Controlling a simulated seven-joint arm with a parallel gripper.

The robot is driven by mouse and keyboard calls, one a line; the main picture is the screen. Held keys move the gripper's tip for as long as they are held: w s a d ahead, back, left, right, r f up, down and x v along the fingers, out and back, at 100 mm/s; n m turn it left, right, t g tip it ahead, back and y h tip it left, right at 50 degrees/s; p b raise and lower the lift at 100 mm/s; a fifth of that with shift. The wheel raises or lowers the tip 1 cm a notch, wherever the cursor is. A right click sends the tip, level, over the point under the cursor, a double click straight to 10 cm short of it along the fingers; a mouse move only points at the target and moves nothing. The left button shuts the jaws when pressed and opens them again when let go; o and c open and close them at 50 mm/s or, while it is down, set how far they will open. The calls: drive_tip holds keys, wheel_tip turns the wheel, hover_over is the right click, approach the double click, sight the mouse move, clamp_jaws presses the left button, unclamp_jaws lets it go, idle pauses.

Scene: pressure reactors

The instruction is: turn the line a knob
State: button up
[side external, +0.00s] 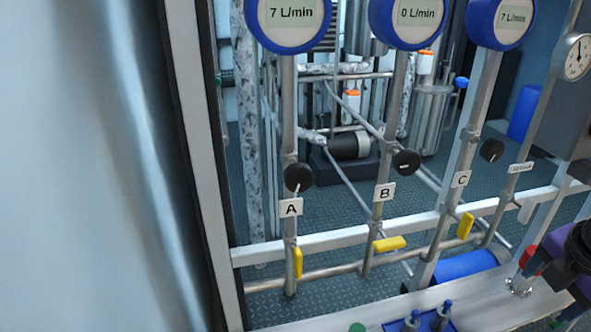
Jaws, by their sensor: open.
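The line A knob (298,177) is a round black knob with a pale pointer mark, on the left vertical pipe just above the white label A (290,207). The mark points roughly downward. The line A meter (287,20) above it is blue-rimmed and reads 7 L/min. A yellow valve handle (298,262) below lies along the line A pipe. I cannot make out my gripper in this view, and nothing touches the knob.
Similar black knobs sit on line B (406,162) and line C (491,150). Line B's meter (410,18) reads 0 L/min, and its yellow handle (389,244) lies crosswise. A white frame post (203,150) stands left of line A. Blue-topped items (442,314) stand in front.

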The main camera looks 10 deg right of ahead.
drive_tip(key=w+a+r+n+t+h, duration=0.2)
drive_tip(key=w+a+n+t, duration=0.1)
drive_tip(key=w+a+n, duration=0.25)
drive_tip(key=n+t+y, duration=0.4)
drive_tip(key=n+t, duration=0.9)
drive_tip(key=n, duration=0.2)
approach(300, 180)
drive_tip(key=w, duration=1.3)
drive_tip(key=shift+d+r, duration=0.1)
drive_tip(key=shift+r, duration=0.05)
drive_tip(key=shift+m, duration=0.25)
drive_tip(key=c, duration=1)
